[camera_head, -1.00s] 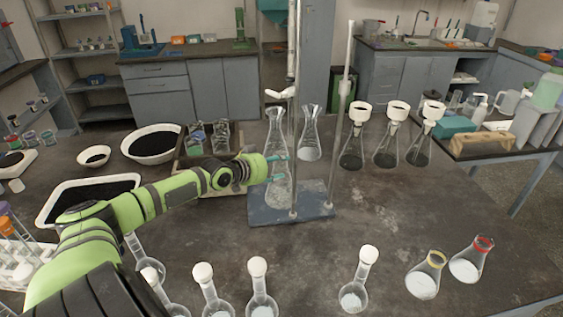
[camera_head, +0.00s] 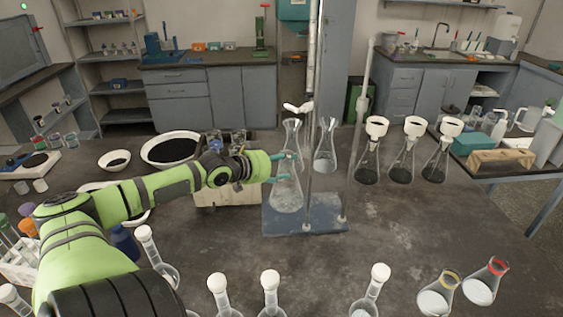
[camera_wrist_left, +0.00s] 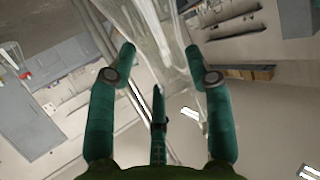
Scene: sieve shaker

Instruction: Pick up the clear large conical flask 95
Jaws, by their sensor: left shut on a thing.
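The clear large conical flask (camera_head: 287,195) is upright in the head view, with a flared rim and a wide lower body. It overlaps the blue-grey base plate of a stand; whether its bottom touches the plate or hangs above it, I cannot tell. My left gripper (camera_head: 288,168) comes from the left and is shut on the flask around its middle. In the left wrist view, the glass (camera_wrist_left: 165,35) runs between the teal fingers of my left gripper (camera_wrist_left: 160,52). My right gripper is not in view.
The stand's base plate (camera_head: 330,222) carries upright rods close beside the flask. Another clear flask (camera_head: 326,150) is just right of it. Several flasks with white funnels (camera_head: 376,128) are farther right. Round flasks (camera_head: 270,280) and colour-ringed flasks (camera_head: 480,287) line the front.

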